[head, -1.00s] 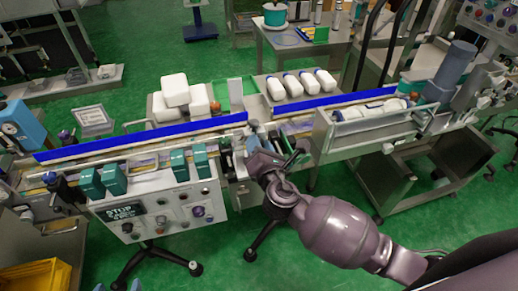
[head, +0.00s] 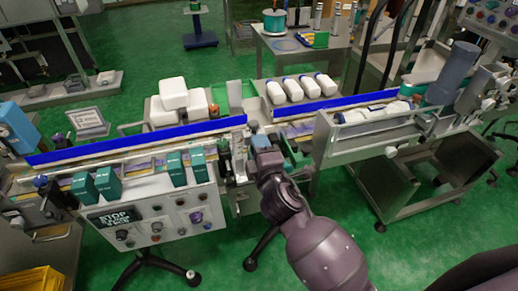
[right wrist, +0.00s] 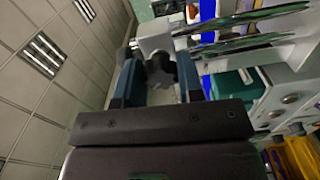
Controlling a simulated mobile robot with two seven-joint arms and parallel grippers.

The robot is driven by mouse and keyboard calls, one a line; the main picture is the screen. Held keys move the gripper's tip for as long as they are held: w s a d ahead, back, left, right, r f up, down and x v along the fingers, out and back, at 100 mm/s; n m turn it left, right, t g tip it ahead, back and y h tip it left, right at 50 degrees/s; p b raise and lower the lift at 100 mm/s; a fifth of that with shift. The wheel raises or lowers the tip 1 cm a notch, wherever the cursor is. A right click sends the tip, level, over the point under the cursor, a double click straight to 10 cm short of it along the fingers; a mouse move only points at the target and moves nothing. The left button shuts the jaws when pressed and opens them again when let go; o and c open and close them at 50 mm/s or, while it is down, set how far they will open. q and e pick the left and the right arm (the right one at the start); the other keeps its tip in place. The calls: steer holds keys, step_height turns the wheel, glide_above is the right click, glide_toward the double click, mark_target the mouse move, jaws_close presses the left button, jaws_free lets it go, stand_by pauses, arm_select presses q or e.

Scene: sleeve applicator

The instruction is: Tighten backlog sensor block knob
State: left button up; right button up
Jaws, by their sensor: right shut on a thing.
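My right gripper (head: 258,140) is at the middle of the conveyor line, at the gap between the two blue-railed sections. In the right wrist view its two blue-grey fingers (right wrist: 160,80) stand on either side of a dark lobed knob (right wrist: 161,68) and are shut on it. The knob sits in front of a pale grey block (right wrist: 158,43), which looks like the sensor block. In the head view the knob is hidden by the gripper. My left gripper is not in view.
The control panel with the STOP display (head: 115,217) and several teal boxes (head: 108,180) are left of my gripper. White bottles (head: 300,87) lie behind the rail. A grey machine with a cylinder (head: 455,75) stands at right.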

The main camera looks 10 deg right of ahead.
steer(key=shift+m+p, duration=0.45)
steer(key=shift+m, duration=4.15)
steer(key=o, duration=0.9)
